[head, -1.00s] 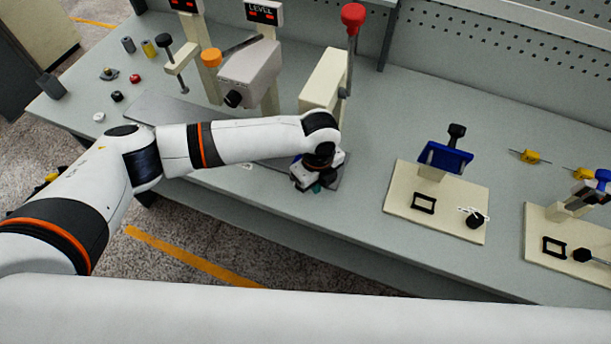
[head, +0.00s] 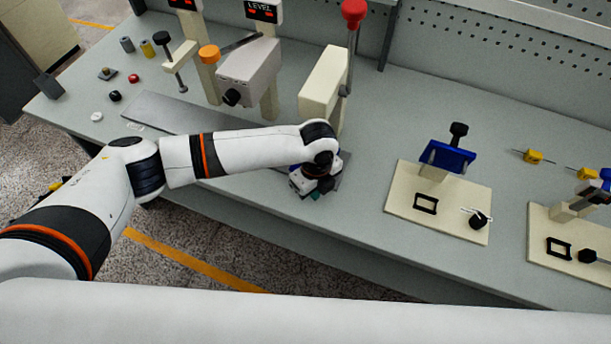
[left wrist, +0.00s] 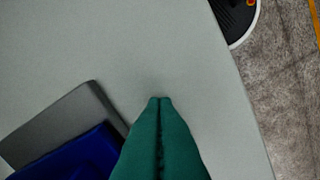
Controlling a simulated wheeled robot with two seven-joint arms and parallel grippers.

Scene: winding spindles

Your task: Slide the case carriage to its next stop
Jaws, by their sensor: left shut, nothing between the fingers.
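A blue block (left wrist: 75,158), perhaps the case carriage, shows in the left wrist view at the lower left. It sits at the end of a dark grey flat track (left wrist: 62,125). In the head view the long grey track (head: 165,112) runs along the bench behind my left arm, and the wrist hides most of the block. My left gripper (head: 316,194) points down near the track's right end. My right gripper is not in view.
A cream post (head: 322,88) and a red-knobbed lever (head: 353,15) stand behind my wrist. A grey-headed machine (head: 248,72) stands further left. Cream fixture boards (head: 400,200) lie to the right. The bench's front edge is close to the gripper.

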